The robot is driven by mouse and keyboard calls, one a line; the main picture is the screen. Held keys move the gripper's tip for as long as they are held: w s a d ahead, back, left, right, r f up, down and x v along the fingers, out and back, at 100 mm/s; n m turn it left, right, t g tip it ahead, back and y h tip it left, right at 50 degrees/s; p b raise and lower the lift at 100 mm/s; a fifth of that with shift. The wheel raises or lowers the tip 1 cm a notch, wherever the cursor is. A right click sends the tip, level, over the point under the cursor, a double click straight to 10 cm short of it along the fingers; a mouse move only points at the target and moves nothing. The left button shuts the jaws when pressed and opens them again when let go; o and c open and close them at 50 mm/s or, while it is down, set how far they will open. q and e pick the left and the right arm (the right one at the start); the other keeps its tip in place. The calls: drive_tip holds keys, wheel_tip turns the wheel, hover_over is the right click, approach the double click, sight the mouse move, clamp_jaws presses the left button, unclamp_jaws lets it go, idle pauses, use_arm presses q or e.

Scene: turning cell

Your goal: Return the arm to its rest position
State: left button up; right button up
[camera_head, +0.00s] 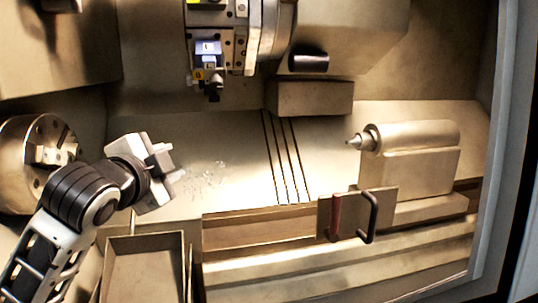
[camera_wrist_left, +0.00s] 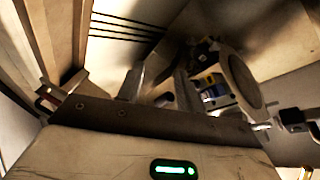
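My left arm comes in from the lower left in the head view. My left gripper (camera_head: 177,163) hangs over the left part of the machine bed, to the right of the chuck (camera_head: 52,152), with no object in it. In the left wrist view, the two fingers of my left gripper (camera_wrist_left: 158,76) stand apart with an empty gap between them, so it is open. My right arm and gripper are not in view.
The tool turret (camera_head: 215,60) hangs above at the back; it also shows in the wrist view (camera_wrist_left: 242,80). A tailstock (camera_head: 415,150) stands right. An open tray (camera_head: 148,240) is at the lower left. A red handle (camera_head: 335,216) and black handle (camera_head: 371,216) are in front.

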use_arm(q)
drive_tip(key=s+d+f+n+g+h+p, duration=0.1)
drive_tip(key=s+d+f+n+g, duration=0.15)
drive_tip(key=f, duration=0.85)
drive_tip(key=s+d+f+n+g+h, duration=0.1)
drive_tip(key=s+f+n, duration=0.25)
drive_tip(key=f, duration=0.85)
drive_tip(key=s+f+n+g, duration=0.1)
drive_tip(key=s+f+n, duration=0.2)
drive_tip(key=s+f, duration=0.4)
drive_tip(key=s+f+n+p, duration=0.1)
drive_tip(key=s+f+n, duration=0.2)
drive_tip(key=s+f, duration=0.5)
drive_tip(key=s, duration=0.5)
drive_tip(key=shift+d+g, duration=0.35)
